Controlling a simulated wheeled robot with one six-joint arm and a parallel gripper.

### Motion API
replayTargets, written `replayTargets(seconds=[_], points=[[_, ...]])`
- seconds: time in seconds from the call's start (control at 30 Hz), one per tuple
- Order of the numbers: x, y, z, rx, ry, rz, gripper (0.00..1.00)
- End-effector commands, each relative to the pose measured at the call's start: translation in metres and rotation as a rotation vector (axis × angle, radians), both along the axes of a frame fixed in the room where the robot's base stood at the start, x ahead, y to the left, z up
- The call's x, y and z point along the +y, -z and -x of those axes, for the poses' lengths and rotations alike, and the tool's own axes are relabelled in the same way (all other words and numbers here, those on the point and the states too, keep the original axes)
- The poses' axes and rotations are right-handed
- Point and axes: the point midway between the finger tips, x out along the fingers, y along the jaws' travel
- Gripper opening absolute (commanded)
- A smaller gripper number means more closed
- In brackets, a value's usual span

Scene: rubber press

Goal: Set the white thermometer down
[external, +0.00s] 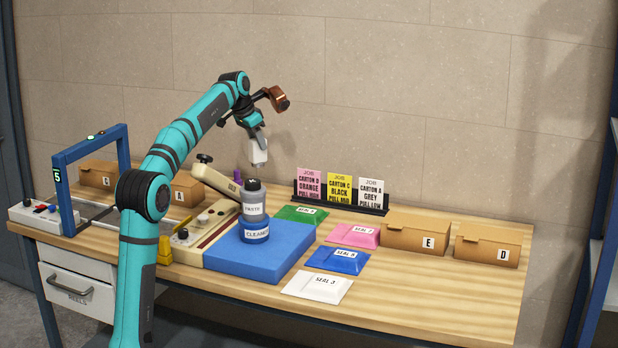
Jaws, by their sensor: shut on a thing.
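The white thermometer (258,155) is a small white block held upright in my gripper (257,140). My gripper points down and is shut on it. It hangs in the air above the back of the bench, up and slightly right of the dark-topped bottle. The thermometer looks clear of everything below it. Its far side and the finger contact are too small to see well.
Seal packets, including a green one (297,214) and a white one (316,287), lie rightward. Front right wood is bare.

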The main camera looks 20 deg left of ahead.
Motion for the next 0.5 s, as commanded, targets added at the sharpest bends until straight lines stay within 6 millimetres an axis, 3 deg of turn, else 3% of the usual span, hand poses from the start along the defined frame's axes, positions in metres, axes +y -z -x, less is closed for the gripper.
replayTargets(seconds=[0.1,0.5], points=[[-0.051,0.000,0.000,-0.001,0.061,0.000,0.00],[-0.210,-0.001,0.020,-0.001,0.254,0.000,0.00]])
